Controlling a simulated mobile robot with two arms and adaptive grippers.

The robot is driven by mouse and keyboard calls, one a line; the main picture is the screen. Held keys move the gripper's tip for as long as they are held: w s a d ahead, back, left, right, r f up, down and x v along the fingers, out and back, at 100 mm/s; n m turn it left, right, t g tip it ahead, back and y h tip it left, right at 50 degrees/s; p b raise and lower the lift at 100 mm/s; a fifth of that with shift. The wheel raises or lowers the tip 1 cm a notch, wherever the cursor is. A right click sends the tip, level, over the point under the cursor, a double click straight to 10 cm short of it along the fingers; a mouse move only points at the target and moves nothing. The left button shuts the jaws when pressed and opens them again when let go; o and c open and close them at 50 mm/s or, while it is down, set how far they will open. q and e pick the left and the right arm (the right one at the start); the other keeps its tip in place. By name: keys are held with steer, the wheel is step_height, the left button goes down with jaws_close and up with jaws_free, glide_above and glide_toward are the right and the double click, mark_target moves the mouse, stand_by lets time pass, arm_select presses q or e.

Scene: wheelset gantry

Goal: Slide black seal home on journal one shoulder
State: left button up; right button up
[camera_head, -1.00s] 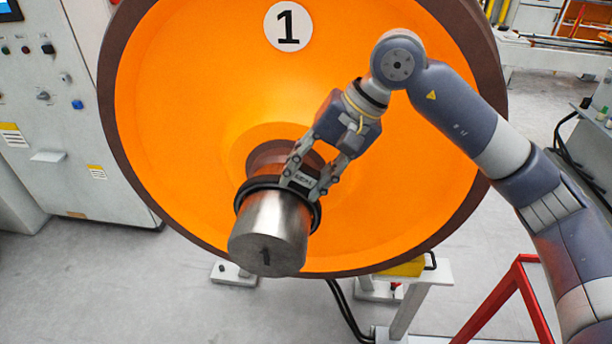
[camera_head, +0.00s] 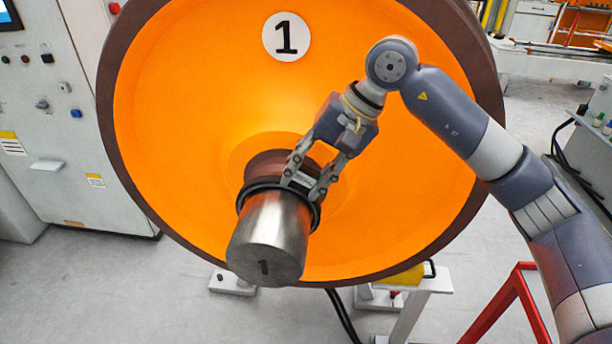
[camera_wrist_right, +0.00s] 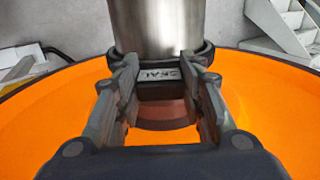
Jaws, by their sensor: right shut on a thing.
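The steel journal (camera_head: 268,238), marked 1 on its end face, sticks out from the hub of the orange wheel (camera_head: 400,200), which carries a round 1 label. The black seal (camera_head: 316,217) is a ring around the journal, near its wheel-side end. A brown shoulder (camera_head: 268,165) lies between the seal and the wheel's hub. My right gripper (camera_head: 303,188) is shut on the seal's upper side. In the right wrist view the fingers flank a block lettered SEAL (camera_wrist_right: 158,76) on the ring, with the brown shoulder (camera_wrist_right: 163,117) below it. My left gripper is out of view.
A grey control cabinet (camera_head: 75,120) stands at the left. A red frame (camera_head: 500,310) and a pale stand with a yellow block (camera_head: 405,277) are below right of the wheel. Floor at lower left is clear.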

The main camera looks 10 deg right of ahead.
steer(key=shift+w+d, duration=0.25)
steer(key=shift+w, duration=0.5)
steer(key=shift+w+d, duration=0.2)
steer(key=shift+w, duration=0.55)
steer(key=o, duration=1.2)
steer(key=v, duration=1.2)
